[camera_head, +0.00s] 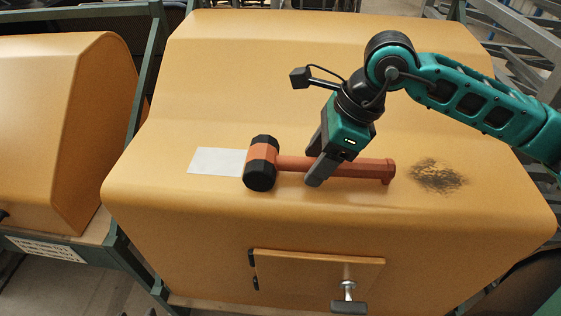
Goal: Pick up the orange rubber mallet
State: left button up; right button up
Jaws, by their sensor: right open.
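The orange rubber mallet (263,165) lies on top of the yellow housing (230,75). Its head is orange with black ends and lies to the left; its orange handle (372,170) runs to the right. My right gripper (315,168) is open and points down at the handle, near the head. One finger is in front of the handle and the other is at its far side. Whether the fingers touch the handle cannot be told. My left gripper is not in view.
A white label (216,161) lies left of the mallet head, and a dark smudge (438,176) marks the surface right of the handle. A hatch (315,280) with a metal latch is on the front face. Another yellow housing (50,120) stands at left.

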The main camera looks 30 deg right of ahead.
jog(key=shift+c, duration=0.5)
grip_shut()
jog(key=shift+r, duration=0.2)
pick_arm(q)
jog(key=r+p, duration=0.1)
jog(key=p, duration=0.1)
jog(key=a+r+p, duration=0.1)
jog(key=p, duration=0.1)
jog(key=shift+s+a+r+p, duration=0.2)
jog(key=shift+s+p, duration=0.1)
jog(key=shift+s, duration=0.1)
pick_arm(e)
notch_tip(320, 180, up, 20)
jog(key=shift+f, duration=0.15)
